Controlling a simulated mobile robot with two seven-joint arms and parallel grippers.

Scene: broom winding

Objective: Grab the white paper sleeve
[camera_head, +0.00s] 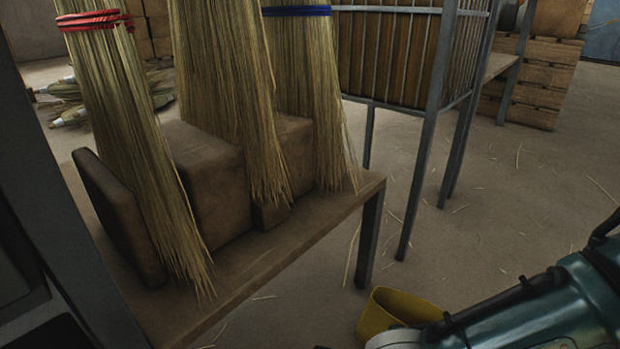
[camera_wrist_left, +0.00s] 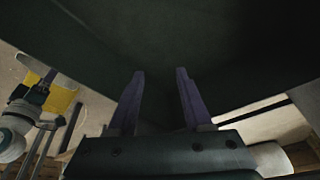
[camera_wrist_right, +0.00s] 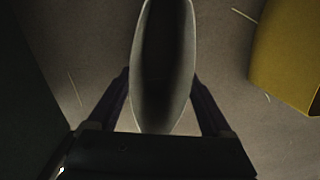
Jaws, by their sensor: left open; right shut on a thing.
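The white paper sleeve (camera_wrist_right: 162,125) shows in the right wrist view as a pale tube with an oval open end and a dark inside. My right gripper (camera_wrist_right: 161,95) has one finger on each side of it and is shut on it. In the head view my right arm comes in at the lower right, and its gripper is mostly cut off by the bottom edge. My left gripper (camera_wrist_left: 158,85) shows only in its own wrist view. Its two fingers are apart with nothing between them, in front of a large dark surface.
Straw brooms with red (camera_head: 92,20) and blue (camera_head: 297,11) bindings stand against brown blocks (camera_head: 212,185) on a wooden bench (camera_head: 290,250). A yellow container (camera_head: 385,308) is close to my right gripper. A metal-framed rack (camera_head: 428,110) stands behind. The floor between is mostly clear.

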